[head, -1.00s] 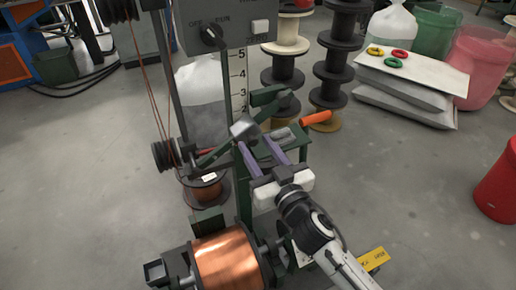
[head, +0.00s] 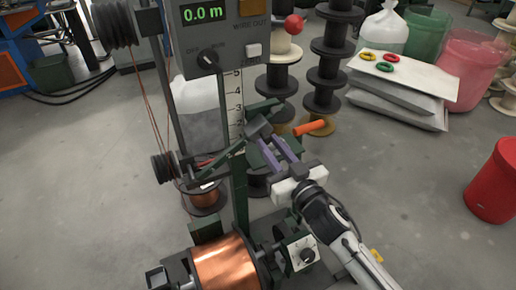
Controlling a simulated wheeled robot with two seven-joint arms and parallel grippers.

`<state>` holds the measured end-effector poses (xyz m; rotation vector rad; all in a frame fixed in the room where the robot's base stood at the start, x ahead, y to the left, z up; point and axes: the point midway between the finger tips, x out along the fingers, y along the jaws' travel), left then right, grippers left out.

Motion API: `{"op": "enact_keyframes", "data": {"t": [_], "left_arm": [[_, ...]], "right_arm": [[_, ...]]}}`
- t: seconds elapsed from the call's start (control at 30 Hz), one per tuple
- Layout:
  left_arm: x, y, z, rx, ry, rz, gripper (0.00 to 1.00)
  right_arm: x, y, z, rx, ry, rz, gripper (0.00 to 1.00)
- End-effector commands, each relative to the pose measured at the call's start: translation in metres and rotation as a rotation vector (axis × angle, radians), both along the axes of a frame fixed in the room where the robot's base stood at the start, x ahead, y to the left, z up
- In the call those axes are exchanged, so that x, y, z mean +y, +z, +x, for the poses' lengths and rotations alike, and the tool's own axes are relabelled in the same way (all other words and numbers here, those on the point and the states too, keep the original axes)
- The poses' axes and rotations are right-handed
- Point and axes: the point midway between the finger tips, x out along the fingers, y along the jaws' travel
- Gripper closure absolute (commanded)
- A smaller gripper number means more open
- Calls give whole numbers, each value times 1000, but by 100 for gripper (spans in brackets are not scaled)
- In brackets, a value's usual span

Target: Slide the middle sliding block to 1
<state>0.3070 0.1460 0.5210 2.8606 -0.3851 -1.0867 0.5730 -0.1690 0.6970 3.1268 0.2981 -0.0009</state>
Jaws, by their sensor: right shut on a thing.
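An upright scale (head: 235,98) with numbers from 5 downward stands at the middle, below the grey control box. A dark grey block (head: 258,126) is at the tips of my right gripper (head: 266,140), just right of the scale's lower numbers, near 2. I take it to be the sliding block. The gripper's purple fingers are shut on it, and it looks tilted. A green arm (head: 226,162) runs up from the left towards it. The 1 mark and the lower scale are hidden or too small to read. My left gripper is not in view.
The control box (head: 224,62) reads 0.0 m. A copper spool (head: 228,262) and a dial box (head: 302,252) are below. An orange handle (head: 314,128) sticks out right of the gripper. Stacked dark spools (head: 326,78) stand behind.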

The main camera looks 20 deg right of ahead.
Motion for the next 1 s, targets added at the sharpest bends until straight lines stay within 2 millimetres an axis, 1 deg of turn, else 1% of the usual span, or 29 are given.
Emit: {"op": "enact_keyframes", "data": {"t": [0.03, 0.1, 0.37, 0.4, 0.5, 0.83, 0.93, 1.0], "left_arm": [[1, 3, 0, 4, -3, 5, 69], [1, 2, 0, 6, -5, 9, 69], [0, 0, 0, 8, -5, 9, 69], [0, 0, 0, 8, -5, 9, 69], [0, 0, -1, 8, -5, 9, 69], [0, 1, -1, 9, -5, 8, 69], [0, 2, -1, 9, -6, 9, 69], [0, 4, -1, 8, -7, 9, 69]], "right_arm": [[-5, 6, 1, -1, -3, -2, 100], [-8, 6, 2, -3, -3, -1, 100], [-9, 6, 2, -6, -4, -2, 100], [-9, 6, 2, -6, -4, -2, 75], [-8, 5, 2, -5, -3, -1, 60], [-6, 4, -1, -2, 1, 0, 60], [-7, 3, -10, 0, 1, 1, 60], [-10, 3, -21, 1, 1, 2, 60]]}}
